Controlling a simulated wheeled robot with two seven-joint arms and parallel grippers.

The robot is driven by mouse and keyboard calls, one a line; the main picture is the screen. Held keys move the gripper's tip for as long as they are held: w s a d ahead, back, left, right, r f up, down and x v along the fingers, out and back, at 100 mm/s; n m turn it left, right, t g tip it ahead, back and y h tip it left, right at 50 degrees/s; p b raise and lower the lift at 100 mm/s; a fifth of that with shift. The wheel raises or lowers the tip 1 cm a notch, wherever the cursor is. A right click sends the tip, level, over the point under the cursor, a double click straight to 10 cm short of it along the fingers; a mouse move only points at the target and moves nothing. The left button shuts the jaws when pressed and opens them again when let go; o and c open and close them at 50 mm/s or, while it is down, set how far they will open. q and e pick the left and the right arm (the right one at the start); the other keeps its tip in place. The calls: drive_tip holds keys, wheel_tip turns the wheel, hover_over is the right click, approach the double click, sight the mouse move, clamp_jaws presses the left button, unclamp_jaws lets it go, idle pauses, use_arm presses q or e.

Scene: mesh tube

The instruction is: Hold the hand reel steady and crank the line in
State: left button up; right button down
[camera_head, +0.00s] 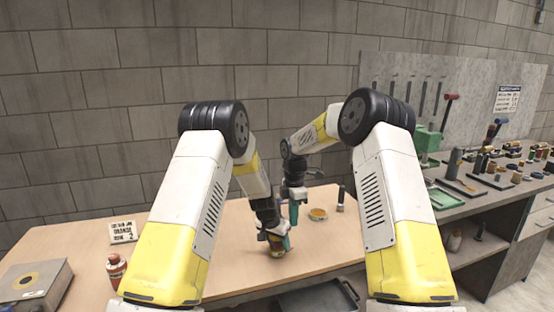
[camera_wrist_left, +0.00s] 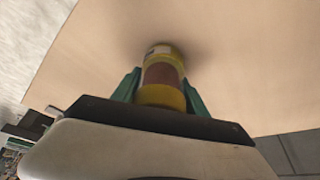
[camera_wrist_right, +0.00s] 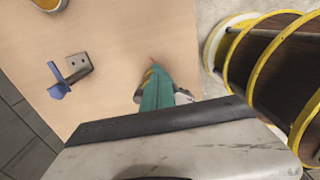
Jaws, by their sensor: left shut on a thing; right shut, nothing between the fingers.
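The hand reel (camera_head: 277,251) is a small yellow piece low on the wooden table in the head view. My left gripper (camera_head: 273,240) is around it from above, with its teal fingers shut on it. The left wrist view shows the reel (camera_wrist_left: 162,78) as a yellow cylinder with a reddish-brown band between the fingers. My right gripper (camera_head: 293,214) is just above and right of the left one, shut and empty. In the right wrist view its teal fingers (camera_wrist_right: 157,92) cover most of a yellow and grey thing behind them. I cannot make out the crank.
A round orange-filled dish (camera_head: 318,214) and a dark upright cylinder (camera_head: 341,198) stand right of the grippers. A red bottle (camera_head: 116,268), a sign (camera_head: 123,232) and a grey box (camera_head: 34,284) are at left.

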drive_tip(key=shift+r, duration=2.9)
drive_tip(key=w+a, duration=0.2)
drive_tip(key=w, duration=0.2)
wheel_tip(320, 180, down, 6)
drive_tip(key=shift+w+d, duration=0.2)
drive_tip(key=shift+d, duration=0.05)
drive_tip(key=shift+s+a, duration=0.45)
drive_tip(key=shift+a, duration=0.1)
drive_tip(key=shift+s+d, duration=0.25)
drive_tip(key=shift+d, duration=0.05)
drive_tip(key=shift+s+d, duration=0.15)
drive_tip(key=shift+s, duration=0.15)
drive_tip(key=shift+s+d, duration=0.2)
drive_tip(key=shift+s, duration=0.55)
drive_tip(key=shift+s, duration=0.3)
